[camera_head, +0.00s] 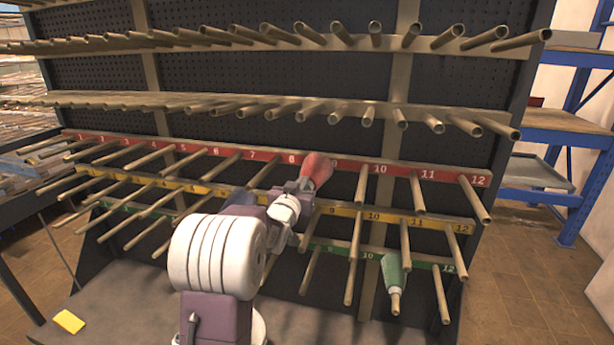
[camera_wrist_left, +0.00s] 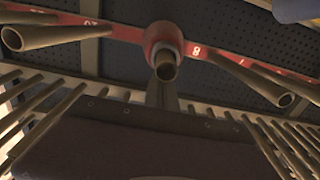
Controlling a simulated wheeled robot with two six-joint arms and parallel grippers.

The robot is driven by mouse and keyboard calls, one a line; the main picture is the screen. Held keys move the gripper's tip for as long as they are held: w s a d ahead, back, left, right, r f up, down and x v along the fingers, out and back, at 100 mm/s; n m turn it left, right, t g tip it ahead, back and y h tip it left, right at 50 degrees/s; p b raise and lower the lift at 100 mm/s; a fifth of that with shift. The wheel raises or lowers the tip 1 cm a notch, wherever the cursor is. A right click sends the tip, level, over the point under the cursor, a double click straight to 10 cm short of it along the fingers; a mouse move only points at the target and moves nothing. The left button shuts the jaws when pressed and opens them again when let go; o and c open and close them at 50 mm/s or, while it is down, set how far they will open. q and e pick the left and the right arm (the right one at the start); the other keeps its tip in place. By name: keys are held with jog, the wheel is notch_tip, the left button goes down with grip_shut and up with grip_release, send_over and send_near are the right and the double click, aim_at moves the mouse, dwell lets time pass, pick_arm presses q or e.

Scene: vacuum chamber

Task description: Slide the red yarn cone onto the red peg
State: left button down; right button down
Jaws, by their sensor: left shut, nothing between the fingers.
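The red yarn cone (camera_head: 316,168) is at the red rail (camera_head: 265,156), between labels 8 and 10. In the left wrist view the cone (camera_wrist_left: 163,35) sits around a peg, against the rail, with the peg's hollow end (camera_wrist_left: 166,70) sticking out of it. My left gripper (camera_head: 301,187) is just in front of and below the cone in the head view. It is shut with nothing in it and looks apart from the cone. My left arm hides part of the rack behind it. My right gripper is not in view.
Bare pegs stick out on both sides of the cone. A yellow rail (camera_head: 340,211) and a green rail (camera_head: 330,247) with more pegs run below. A green cone (camera_head: 393,272) sits on a lower peg. A yellow block (camera_head: 69,321) lies at the lower left.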

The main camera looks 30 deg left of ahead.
pick_arm(q)
jog(key=shift+p+x, duration=0.35)
jog(key=shift+x, duration=1.85)
jog(key=shift+s+d+f+b, duration=0.15)
jog(key=shift+s+d+b, duration=0.05)
jog(key=shift+s+b, duration=0.45)
jog(key=shift+s+d, duration=0.1)
jog(key=shift+s, duration=0.35)
jog(key=shift+s+d, duration=0.15)
jog(key=shift+s, duration=0.5)
jog(key=b+v, duration=0.2)
jog(key=v, duration=0.6)
jog(key=shift+s+b, duration=0.25)
jog(key=shift+b, duration=0.05)
